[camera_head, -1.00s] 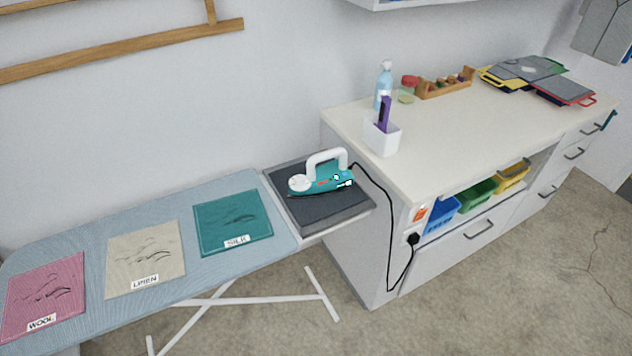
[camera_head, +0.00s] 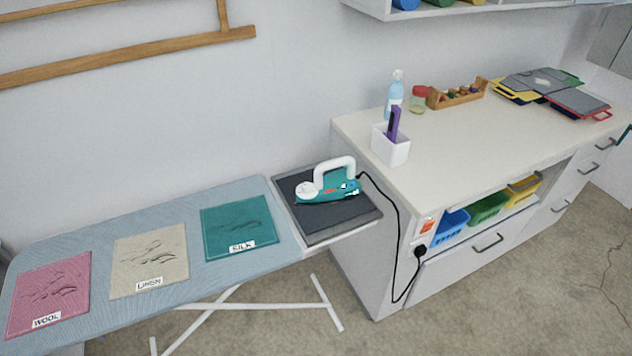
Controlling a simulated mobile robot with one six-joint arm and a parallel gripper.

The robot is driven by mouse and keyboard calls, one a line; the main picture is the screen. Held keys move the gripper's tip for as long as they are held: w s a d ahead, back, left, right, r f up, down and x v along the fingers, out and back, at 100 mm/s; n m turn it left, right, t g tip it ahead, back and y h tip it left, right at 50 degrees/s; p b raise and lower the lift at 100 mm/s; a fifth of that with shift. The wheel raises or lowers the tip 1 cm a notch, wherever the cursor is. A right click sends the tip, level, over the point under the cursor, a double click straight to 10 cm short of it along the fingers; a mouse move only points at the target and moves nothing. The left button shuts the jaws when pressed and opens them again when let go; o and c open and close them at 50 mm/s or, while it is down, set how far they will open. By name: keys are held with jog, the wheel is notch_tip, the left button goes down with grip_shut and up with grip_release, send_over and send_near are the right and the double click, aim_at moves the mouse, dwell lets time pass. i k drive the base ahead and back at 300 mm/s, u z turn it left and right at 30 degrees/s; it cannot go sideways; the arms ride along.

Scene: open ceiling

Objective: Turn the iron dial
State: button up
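A teal iron (camera_head: 330,191) with a white handle rests on the dark iron rest (camera_head: 338,223) at the right end of the ironing board. A round white part (camera_head: 306,190), which looks like the dial, sits at the iron's left end. Its marks are too small to read. The iron's black cord runs right to a plug (camera_head: 420,251) in the cabinet's side socket. My gripper is not in view, and nothing touches the iron.
The ironing board (camera_head: 120,225) carries wool, linen and silk cloths. A white cabinet (camera_head: 440,170) stands to the right, holding a spray bottle (camera_head: 395,95), a white cup (camera_head: 391,150) and folded boards. Open floor (camera_head: 480,310) lies in front of the cabinet.

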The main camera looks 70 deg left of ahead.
aim_at(307, 187)
jog(key=z, duration=0.2)
jog(key=k, duration=1.15)
jog(key=z, duration=0.95)
jog(key=k, duration=0.15)
jog(key=u, duration=2.7)
jog(key=i, duration=0.25)
jog(key=u, duration=0.15)
